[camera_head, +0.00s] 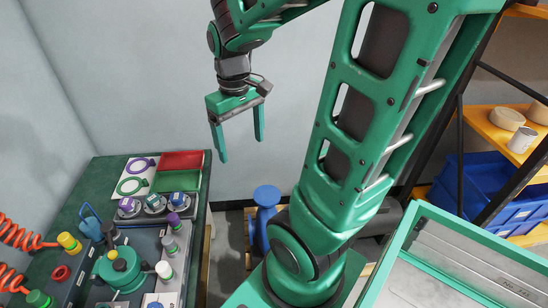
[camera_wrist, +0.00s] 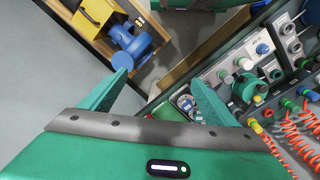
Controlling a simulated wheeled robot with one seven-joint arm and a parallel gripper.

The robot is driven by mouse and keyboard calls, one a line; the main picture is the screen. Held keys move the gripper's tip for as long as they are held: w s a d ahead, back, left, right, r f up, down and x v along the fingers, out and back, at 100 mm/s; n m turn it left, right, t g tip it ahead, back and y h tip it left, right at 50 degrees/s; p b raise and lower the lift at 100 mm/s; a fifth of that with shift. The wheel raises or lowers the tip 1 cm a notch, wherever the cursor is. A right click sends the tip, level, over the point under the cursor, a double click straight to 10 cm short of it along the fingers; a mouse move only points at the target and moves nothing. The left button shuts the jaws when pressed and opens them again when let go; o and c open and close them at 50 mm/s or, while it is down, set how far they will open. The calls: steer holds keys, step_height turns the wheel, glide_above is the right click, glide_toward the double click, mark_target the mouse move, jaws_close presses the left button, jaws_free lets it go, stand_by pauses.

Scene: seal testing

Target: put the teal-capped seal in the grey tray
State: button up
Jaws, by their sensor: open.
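My gripper (camera_head: 241,150) hangs open and empty in the air, above and to the right of the bench. Its two fingers also show spread in the wrist view (camera_wrist: 159,76). A green-topped piece (camera_head: 169,243), perhaps the teal-capped seal, stands upright in a row on a grey strip (camera_head: 150,232) of the bench. Its cap shade is hard to tell from green. I cannot tell for certain which grey surface is the grey tray.
A red tray (camera_head: 181,161) and green tray (camera_head: 192,182) lie at the bench's back. A green round fixture (camera_head: 118,268) and coiled orange hoses (camera_head: 22,236) crowd the front left. A blue flanged thing (camera_head: 266,197) stands right of the bench, below my gripper.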

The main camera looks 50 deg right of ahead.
steer(key=s+m, duration=0.5)
steer(key=s, duration=0.6)
steer(key=shift+s+r+y, duration=0.15)
steer(key=shift+s+y, duration=0.1)
steer(key=shift+y, duration=0.05)
steer(key=shift+d, duration=0.1)
stand_by(0.4)
